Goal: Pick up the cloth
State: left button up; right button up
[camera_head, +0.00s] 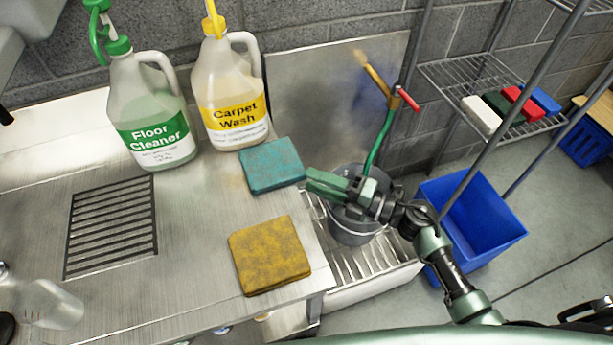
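Two folded, worn-looking cloth pads lie flat on the steel counter. The teal pad (272,165) lies near the counter's right edge, in front of the carpet wash jug. The yellow-brown pad (268,256) lies closer to me, near the front right corner. I cannot tell which one is the named cloth. My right gripper (310,184) comes in from the right, its green fingers pointing left just beside the teal pad's right edge. Nothing shows between its fingers, and their opening is unclear at this angle. My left gripper is not in view.
Floor cleaner (150,115) and carpet wash (229,95) jugs stand behind the pads. A drain grate (112,226) is at left, and a clear bottle (50,305) at lower left. A grey bucket (350,232) is below my gripper. A blue bin (478,222) and wire shelf (447,72) are right.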

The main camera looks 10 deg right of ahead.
jog(key=shift+x, duration=0.95)
jog(key=shift+c, duration=0.3)
grip_shut()
jog(key=s+d+r+p, duration=0.6)
jog(key=s+d+r, duration=0.1)
jog(key=d, duration=0.4)
jog(key=shift+s+d+r, duration=0.3)
jog(key=shift+s+d, duration=0.05)
jog(key=shift+s, duration=0.1)
